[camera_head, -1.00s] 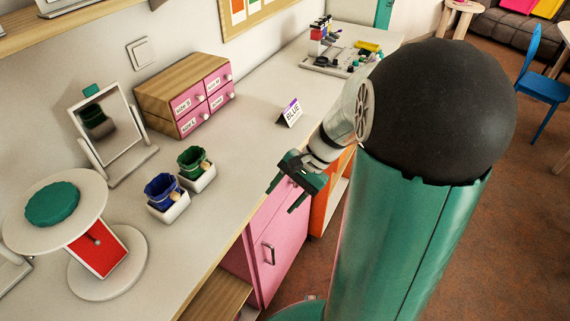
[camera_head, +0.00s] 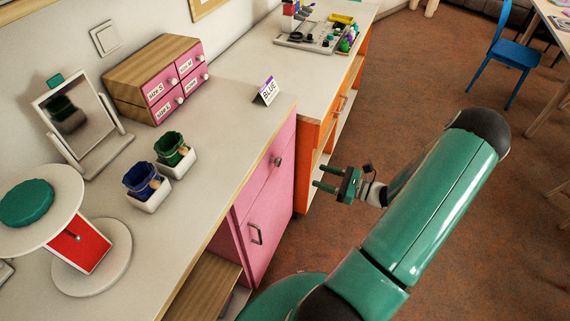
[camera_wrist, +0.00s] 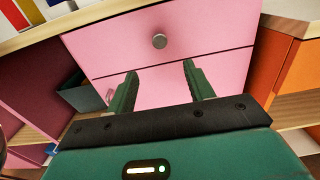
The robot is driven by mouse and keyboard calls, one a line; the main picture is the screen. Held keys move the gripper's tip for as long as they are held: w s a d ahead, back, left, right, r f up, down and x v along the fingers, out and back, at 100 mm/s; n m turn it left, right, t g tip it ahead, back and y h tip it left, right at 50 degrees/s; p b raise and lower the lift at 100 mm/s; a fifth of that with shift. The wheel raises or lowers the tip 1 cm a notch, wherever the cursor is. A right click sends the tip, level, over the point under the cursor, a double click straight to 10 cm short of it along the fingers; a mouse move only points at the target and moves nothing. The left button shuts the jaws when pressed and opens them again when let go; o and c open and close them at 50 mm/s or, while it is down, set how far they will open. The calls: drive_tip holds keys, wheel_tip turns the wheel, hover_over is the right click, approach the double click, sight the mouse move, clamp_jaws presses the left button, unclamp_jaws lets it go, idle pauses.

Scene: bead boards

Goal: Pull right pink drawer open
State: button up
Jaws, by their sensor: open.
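The pink drawer (camera_head: 267,174) is at the top of the pink cabinet under the counter, and it looks shut. Its round grey knob (camera_head: 278,161) faces my gripper. In the wrist view the drawer front (camera_wrist: 200,40) fills the upper middle, and the knob (camera_wrist: 159,41) sits above and between my fingertips. My gripper (camera_head: 320,177) is open and empty, to the right of the drawer front and apart from it. In the wrist view its two green fingers (camera_wrist: 158,80) point toward the pink front, below the knob.
A pink door (camera_head: 268,236) with a bar handle is below the drawer. An orange cabinet (camera_head: 308,150) adjoins it. The counter holds a BLUE sign (camera_head: 266,92), a small pink-drawer box (camera_head: 150,90), and blue (camera_head: 141,180) and green (camera_head: 174,150) cups.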

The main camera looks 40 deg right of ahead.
sight(280, 162)
drive_tip(key=x, duration=1.3)
drive_tip(key=shift+w+a, duration=0.15)
drive_tip(key=shift+w, duration=0.05)
clamp_jaws()
